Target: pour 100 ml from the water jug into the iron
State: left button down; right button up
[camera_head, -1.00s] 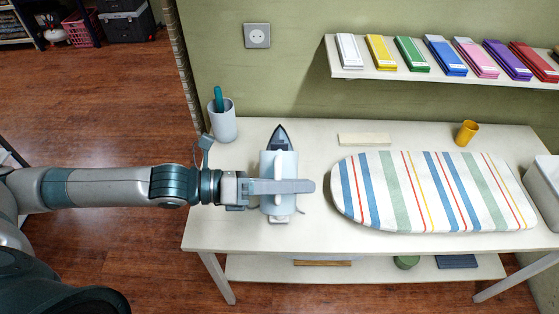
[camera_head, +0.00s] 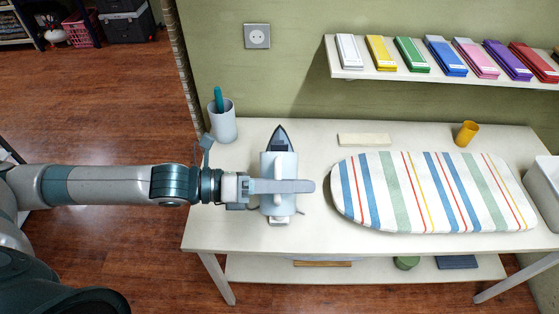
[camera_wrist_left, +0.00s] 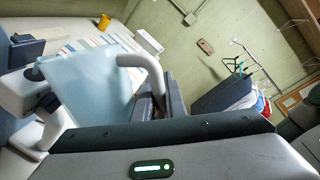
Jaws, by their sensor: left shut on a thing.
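The pale blue, translucent water jug (camera_head: 267,168) with a white handle is in my left gripper (camera_head: 298,186), which lies across it in the head view. The wrist view shows the jug (camera_wrist_left: 92,95) close up and leaning, its handle at the right. The iron (camera_head: 279,138) stands on the table with its dark nose towards the wall. The jug is over it and hides most of its body. Whether they touch, and whether water is flowing, I cannot tell. My right gripper is out of view.
The white table (camera_head: 320,235) carries a striped ironing board (camera_head: 435,190) to the right. A grey cup (camera_head: 223,125) stands behind left, a yellow cup (camera_head: 467,133) behind right. A pale strip (camera_head: 363,140) lies near the wall. A shelf (camera_head: 350,74) with coloured packs hangs above.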

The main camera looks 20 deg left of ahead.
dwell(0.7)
pick_arm(q)
jog(key=s+m, duration=0.1)
jog(key=s+m+b, duration=0.1)
jog(key=s+d+r, duration=0.1)
jog(key=shift+s+m+t+b, duration=0.3)
jog(key=shift+s+m+b, duration=0.05)
jog(key=shift+m, duration=0.05)
jog(key=s+m+p, duration=0.1)
jog(key=s+d+m+p, duration=0.1)
jog(key=s, duration=0.1)
jog(key=s+m+p, duration=0.1)
jog(key=p, duration=0.1)
jog(key=shift+s+d+r+m+t+h, duration=0.15)
jog(key=shift+r+m+t+h, duration=0.15)
jog(key=shift+t, duration=0.1)
